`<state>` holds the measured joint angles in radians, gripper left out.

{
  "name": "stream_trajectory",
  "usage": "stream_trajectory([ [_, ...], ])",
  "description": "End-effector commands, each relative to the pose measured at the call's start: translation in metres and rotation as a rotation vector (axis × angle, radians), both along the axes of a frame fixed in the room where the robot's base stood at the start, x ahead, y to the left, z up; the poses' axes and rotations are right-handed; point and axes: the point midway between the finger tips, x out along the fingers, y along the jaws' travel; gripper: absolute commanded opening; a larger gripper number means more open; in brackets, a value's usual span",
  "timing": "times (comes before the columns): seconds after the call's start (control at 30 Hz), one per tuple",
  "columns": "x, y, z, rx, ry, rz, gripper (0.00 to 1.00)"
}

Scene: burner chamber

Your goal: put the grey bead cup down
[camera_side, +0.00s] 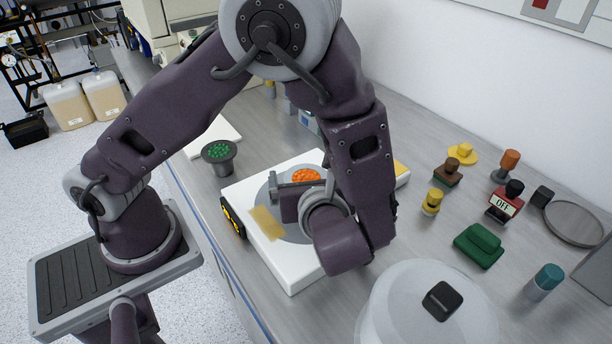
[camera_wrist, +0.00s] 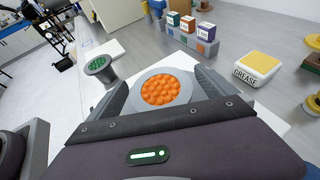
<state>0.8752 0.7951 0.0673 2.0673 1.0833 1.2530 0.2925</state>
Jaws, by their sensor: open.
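A grey cup with orange beads (camera_wrist: 162,90) sits between the two fingers of my gripper (camera_wrist: 165,92) in the wrist view. Its beads (camera_side: 307,175) also show in the side view, just behind my gripper (camera_side: 300,190), over a white block (camera_side: 290,276) with a round grey plate (camera_side: 259,200). My gripper is open, with a finger on either side of the cup. The cup's lower part is hidden, so I cannot tell how it meets the plate. Another dark grey cup, with green beads (camera_side: 219,155), stands upright on the bench left of the block.
A clear dome with a black knob (camera_side: 442,301) stands at the front. Several stamps, a dark green block (camera_side: 479,246) and a round grey disc (camera_side: 574,222) are on the right. A yellow-topped box marked GREASE (camera_wrist: 257,68) is right of my gripper.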

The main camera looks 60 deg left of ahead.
Motion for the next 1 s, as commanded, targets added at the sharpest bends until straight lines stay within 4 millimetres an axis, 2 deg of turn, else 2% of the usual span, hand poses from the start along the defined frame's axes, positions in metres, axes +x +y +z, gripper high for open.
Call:
stream_trajectory([
  [0.07,-0.002,-0.006,0.004,-0.001,-0.002,-0.001,0.96],
  [0.4,-0.038,-0.079,0.038,-0.003,-0.001,-0.003,0.96],
  [0.5,-0.044,-0.092,0.044,-0.003,-0.002,-0.002,0.96],
  [0.6,-0.048,-0.097,0.048,-0.012,-0.002,0.012,0.96],
  [0.67,-0.049,-0.089,0.056,-0.061,-0.011,0.063,0.96],
  [0.77,-0.059,-0.056,0.076,-0.259,-0.06,0.266,0.96],
  [0.8,-0.067,-0.041,0.084,-0.371,-0.097,0.38,0.96],
  [0.9,-0.094,-0.011,0.103,-0.668,-0.233,0.68,0.96],
  [1.0,-0.12,0.003,0.119,-0.977,-0.432,0.977,0.96],
])
